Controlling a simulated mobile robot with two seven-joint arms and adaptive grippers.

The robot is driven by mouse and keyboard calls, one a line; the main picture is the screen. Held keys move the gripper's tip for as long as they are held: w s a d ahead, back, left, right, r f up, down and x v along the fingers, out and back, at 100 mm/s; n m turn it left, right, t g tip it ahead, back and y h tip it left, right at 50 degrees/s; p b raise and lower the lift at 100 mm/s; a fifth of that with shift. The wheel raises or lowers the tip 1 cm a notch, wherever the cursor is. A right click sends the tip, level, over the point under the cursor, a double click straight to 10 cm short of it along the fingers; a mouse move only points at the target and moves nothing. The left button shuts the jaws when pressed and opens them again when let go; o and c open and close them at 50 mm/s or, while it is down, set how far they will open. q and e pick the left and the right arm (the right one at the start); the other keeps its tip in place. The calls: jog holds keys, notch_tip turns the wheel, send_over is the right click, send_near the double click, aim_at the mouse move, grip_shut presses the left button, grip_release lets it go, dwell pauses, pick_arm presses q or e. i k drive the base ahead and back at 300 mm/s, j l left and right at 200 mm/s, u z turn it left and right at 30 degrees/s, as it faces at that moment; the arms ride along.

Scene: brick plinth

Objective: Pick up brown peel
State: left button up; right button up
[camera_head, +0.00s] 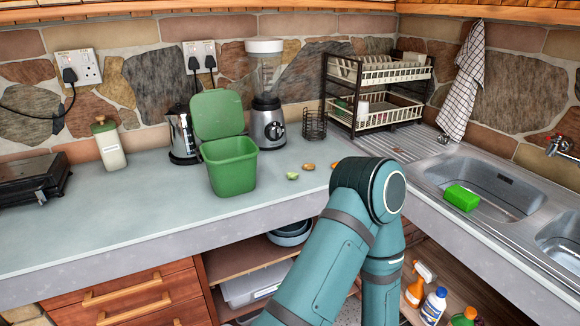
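Several small scraps lie on the worktop to the right of the green bin. One is a green scrap (292,176). An orange-brown peel (308,166) lies right of it. Another small brownish scrap (335,164) lies further right, just beside my raised arm; which of these two is the brown peel I cannot tell for sure. The green bin (229,170) stands with its lid (217,114) open. One of my arms bends up in front of the counter, its elbow near the scraps. Neither gripper shows in this view.
A kettle (182,135), blender (267,108), wire holder (315,125) and dish rack (378,100) stand along the back. A green sponge (461,198) lies at the sink (490,180). Bottles (433,305) stand below the counter. The left worktop is mostly clear.

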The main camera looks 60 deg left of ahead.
aim_at(307, 166)
jog(key=u, duration=1.6)
